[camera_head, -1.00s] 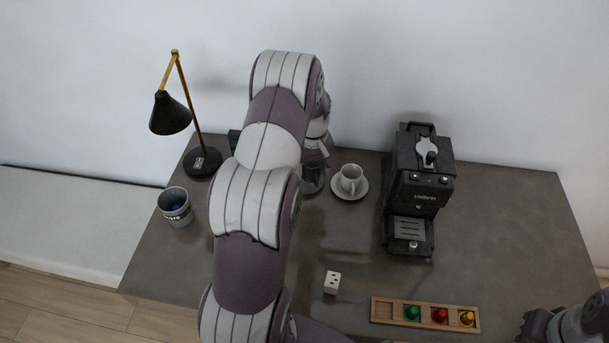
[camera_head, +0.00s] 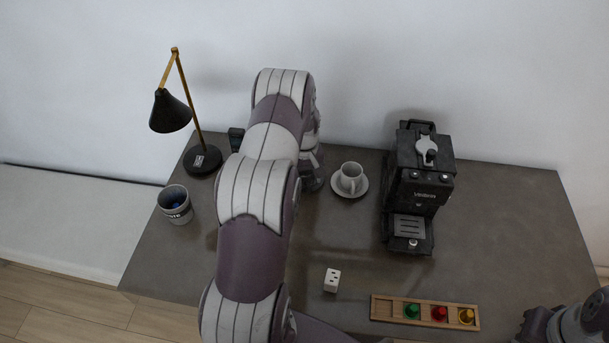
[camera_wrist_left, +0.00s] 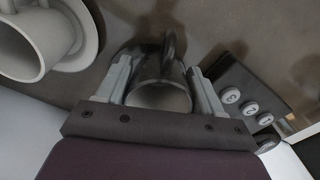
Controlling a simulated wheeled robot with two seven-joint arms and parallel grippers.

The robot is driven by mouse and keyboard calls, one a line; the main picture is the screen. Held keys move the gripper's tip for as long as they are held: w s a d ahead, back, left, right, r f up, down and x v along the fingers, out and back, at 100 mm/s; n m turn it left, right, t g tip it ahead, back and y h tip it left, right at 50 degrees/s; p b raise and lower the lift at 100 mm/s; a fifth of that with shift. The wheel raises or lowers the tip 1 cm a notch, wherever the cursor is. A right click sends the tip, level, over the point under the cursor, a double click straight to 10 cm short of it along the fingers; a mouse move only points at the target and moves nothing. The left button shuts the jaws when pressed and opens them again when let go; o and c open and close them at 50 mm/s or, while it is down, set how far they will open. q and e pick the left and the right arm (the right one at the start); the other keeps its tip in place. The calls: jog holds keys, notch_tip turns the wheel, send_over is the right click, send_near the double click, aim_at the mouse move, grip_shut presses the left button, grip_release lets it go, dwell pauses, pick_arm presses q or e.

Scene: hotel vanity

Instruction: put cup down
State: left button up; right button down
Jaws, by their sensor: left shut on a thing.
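My left gripper (camera_wrist_left: 161,82) is shut on a dark grey, shiny cup (camera_wrist_left: 165,97), with one finger on either side of it. The cup's open mouth faces the wrist camera. In the head view my left arm hides most of the gripper and the held cup, at the back of the table left of the white cup. I cannot tell whether the held cup touches the table. My right arm's end shows at the lower right corner of the head view, and its jaws are not clear.
A white cup (camera_head: 350,176) on a saucer (camera_head: 362,190) stands close right of the gripper. A coffee machine (camera_head: 420,185), a lamp (camera_head: 203,160), a pot (camera_head: 175,207), a die (camera_head: 332,281) and a wooden capsule tray (camera_head: 388,310) surround it. A dark numbered device (camera_wrist_left: 235,93) is beside the gripper.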

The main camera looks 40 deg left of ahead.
pick_arm(q)
jog(key=shift+f, duration=0.15)
jog(key=o, duration=1.1)
jog(key=shift+r, duration=0.3)
notch_tip(320, 180, up, 12)
jog(key=s+d+r+m, duration=0.2)
jog(key=d+m, duration=0.1)
jog(key=d, duration=0.3)
jog(key=s+d+r+m, duration=0.2)
jog(key=s+d+r, duration=0.1)
jog(key=d, duration=0.4)
jog(key=s+d+m+t, duration=0.1)
jog(key=s+d+m, duration=0.4)
jog(key=s+d, duration=0.4)
jog(key=s, duration=0.3)
jog(key=shift+r+m, duration=0.2)
jog(key=shift+m, duration=0.1)
